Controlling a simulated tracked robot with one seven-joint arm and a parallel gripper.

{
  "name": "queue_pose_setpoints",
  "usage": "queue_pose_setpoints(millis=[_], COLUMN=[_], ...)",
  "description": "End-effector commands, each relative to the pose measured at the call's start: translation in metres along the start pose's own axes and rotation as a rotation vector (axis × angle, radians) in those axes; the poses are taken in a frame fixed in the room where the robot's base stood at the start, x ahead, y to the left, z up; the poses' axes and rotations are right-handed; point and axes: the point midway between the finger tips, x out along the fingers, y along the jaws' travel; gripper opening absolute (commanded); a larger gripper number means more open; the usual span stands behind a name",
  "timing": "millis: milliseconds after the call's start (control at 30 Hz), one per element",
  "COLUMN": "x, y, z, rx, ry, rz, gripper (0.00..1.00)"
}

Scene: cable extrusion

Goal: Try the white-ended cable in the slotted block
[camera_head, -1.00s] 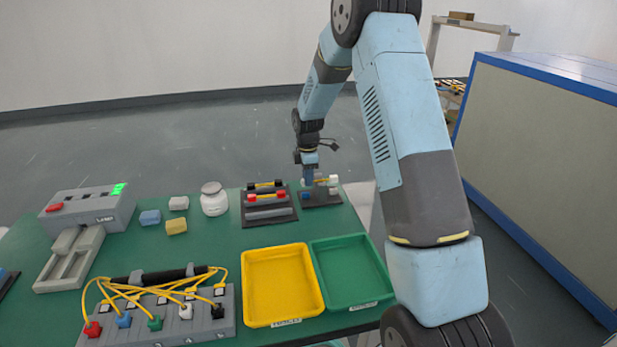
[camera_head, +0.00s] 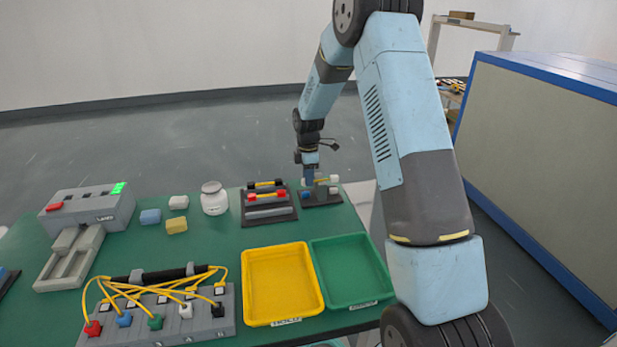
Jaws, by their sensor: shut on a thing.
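My gripper (camera_head: 309,180) is at the far right corner of the green table and is shut on the white-ended cable. One white end (camera_head: 334,179) shows just right of the jaws; the jaws hide most of the cable's middle. The cable is level over a dark grey block (camera_head: 322,201), which seems to be the slotted block. A blue end (camera_head: 305,196) shows lower on this block. I cannot tell whether the white-ended cable sits in a slot or just above it.
A dark rack (camera_head: 281,213) with black-ended and red-ended cables stands left of the block. A yellow tray (camera_head: 249,287) and a green tray (camera_head: 350,275), both empty, stand in front. A grey cable board (camera_head: 205,330) is front left.

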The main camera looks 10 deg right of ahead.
Motion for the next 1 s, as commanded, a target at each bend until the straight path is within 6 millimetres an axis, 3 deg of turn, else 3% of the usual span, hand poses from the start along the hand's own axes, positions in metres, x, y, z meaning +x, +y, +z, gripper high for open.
queue_pose_setpoints(millis=[1000], x=[0.0101], y=[0.0000], z=[0.0005], rx=[0.000], ry=[0.000], rz=[0.000], gripper=[0.00])
